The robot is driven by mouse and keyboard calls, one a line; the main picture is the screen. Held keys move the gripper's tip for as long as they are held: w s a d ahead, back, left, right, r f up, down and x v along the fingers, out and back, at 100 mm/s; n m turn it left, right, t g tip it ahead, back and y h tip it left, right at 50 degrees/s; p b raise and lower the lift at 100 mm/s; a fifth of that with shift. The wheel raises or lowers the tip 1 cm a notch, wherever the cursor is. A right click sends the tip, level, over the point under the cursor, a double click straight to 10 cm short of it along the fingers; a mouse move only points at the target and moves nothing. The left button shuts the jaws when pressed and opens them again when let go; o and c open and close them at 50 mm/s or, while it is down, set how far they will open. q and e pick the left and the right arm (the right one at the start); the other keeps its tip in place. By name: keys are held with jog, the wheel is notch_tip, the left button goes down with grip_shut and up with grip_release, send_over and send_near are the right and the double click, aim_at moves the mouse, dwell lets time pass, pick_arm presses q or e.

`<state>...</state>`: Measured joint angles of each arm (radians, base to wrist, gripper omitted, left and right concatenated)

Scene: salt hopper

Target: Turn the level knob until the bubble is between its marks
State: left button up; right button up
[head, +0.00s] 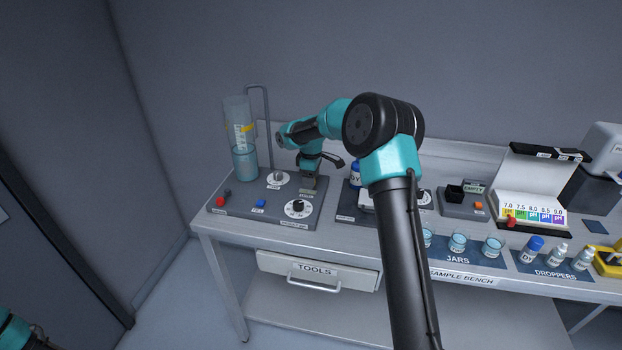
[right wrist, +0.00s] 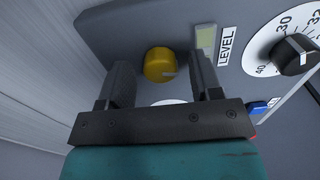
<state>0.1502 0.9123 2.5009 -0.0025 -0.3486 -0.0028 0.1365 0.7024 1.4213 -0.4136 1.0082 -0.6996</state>
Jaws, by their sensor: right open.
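My right gripper (right wrist: 162,78) is open, with one finger on each side of the knob and visible space between. The greenish level window (right wrist: 206,38) is beside the knob, next to the LEVEL label (right wrist: 227,46); it also shows in the head view (head: 308,191). The bubble and its marks are too small to make out. In the head view the right gripper (head: 312,174) points down over the panel and hides the knob.
A black dial (right wrist: 295,55) with a numbered white face is close to the right.

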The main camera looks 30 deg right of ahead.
jog(key=shift+f, duration=0.1)
jog(key=shift+c, duration=0.4)
jog(key=c, duration=0.8)
jog(key=shift+c, duration=0.2)
jog(key=shift+m, duration=1.3)
jog(key=o, duration=0.9)
